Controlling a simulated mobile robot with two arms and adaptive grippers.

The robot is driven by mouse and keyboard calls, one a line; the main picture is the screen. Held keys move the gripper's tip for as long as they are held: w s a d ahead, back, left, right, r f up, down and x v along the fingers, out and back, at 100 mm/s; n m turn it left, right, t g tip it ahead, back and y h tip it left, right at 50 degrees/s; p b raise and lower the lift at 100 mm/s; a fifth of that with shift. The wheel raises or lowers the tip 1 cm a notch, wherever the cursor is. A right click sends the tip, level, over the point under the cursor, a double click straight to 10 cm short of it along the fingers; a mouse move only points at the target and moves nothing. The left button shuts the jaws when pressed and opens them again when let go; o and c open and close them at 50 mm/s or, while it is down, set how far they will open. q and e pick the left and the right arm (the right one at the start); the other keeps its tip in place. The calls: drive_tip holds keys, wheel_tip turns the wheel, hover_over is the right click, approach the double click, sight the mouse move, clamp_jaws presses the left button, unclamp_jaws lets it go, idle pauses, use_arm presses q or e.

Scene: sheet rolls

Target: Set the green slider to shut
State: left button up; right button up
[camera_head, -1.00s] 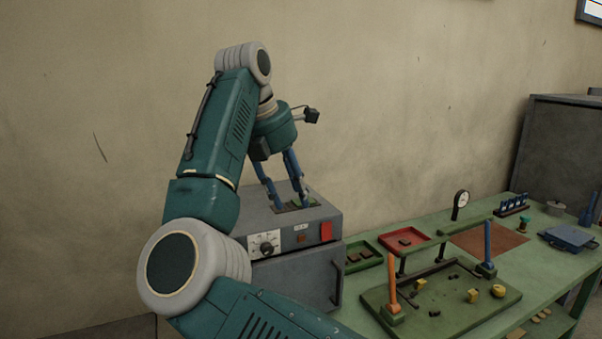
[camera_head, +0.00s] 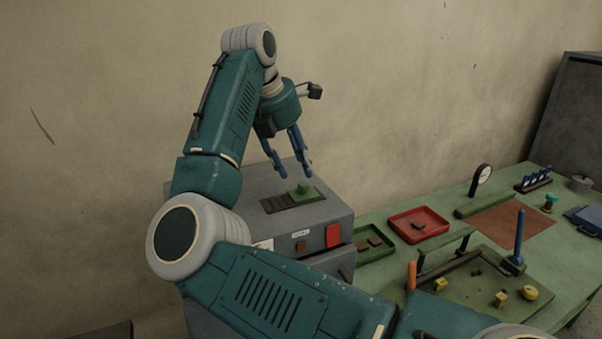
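The green slider (camera_head: 302,190) is a small block on a dark slotted plate (camera_head: 280,203) on top of a grey box-shaped unit (camera_head: 325,209). It sits toward the right end of the plate. The fingers look clear of the slider. My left gripper is not in view. No open or shut marking on the plate is legible.
The unit's front has a red square button (camera_head: 333,236) and a small brown one. To the right, a green bench (camera_head: 375,213) holds a red tray (camera_head: 418,222), a green tray (camera_head: 390,247), a dial gauge (camera_head: 480,179) and a blue post (camera_head: 519,236). A wall stands behind.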

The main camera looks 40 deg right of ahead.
sight(303, 183)
drive_tip(key=p+x, duration=0.1)
drive_tip(key=x, duration=0.4)
drive_tip(key=shift+w+d+f, duration=0.1)
drive_tip(key=shift+w+d, duration=0.1)
drive_tip(key=shift+f, duration=0.15)
clamp_jaws()
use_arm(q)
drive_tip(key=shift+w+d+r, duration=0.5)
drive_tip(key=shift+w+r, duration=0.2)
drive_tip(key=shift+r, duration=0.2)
